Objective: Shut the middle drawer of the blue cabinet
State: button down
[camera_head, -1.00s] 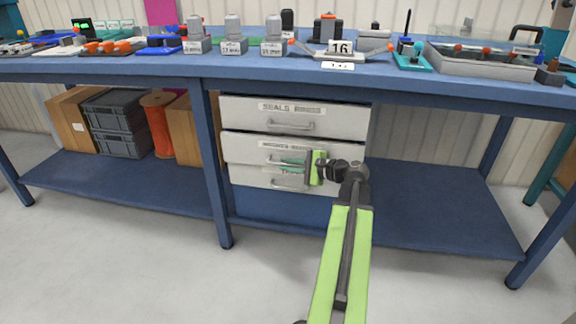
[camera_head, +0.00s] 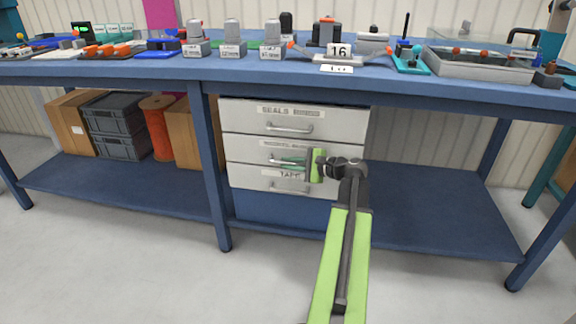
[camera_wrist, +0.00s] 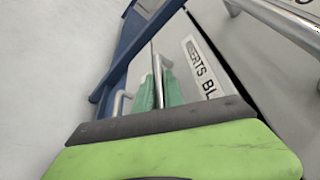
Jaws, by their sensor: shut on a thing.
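The blue cabinet (camera_head: 285,210) stands under the workbench with three pale drawer fronts. The wrist view shows the bar between the two fingers (camera_wrist: 160,90). My gripper hides the right part of the middle drawer in the head view.
The top drawer (camera_head: 340,118) and the bottom drawer (camera_head: 245,178) look shut. The blue workbench (camera_head: 420,88) overhangs the cabinet, with a table leg (camera_head: 212,170) at its left. The lower shelf (camera_head: 430,215) to the right is bare.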

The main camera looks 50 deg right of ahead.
jog(key=c, duration=1.7)
grip_release()
jog(key=shift+d, duration=0.35)
jog(key=shift+c, duration=0.2)
jog(key=shift+w+a, duration=0.1)
jog(key=p+v, duration=0.3)
jog(key=v, duration=1.4)
jog(key=shift+s+a+r+p, duration=0.1)
jog(key=shift+s+p, duration=0.15)
jog(key=shift+p, duration=0.1)
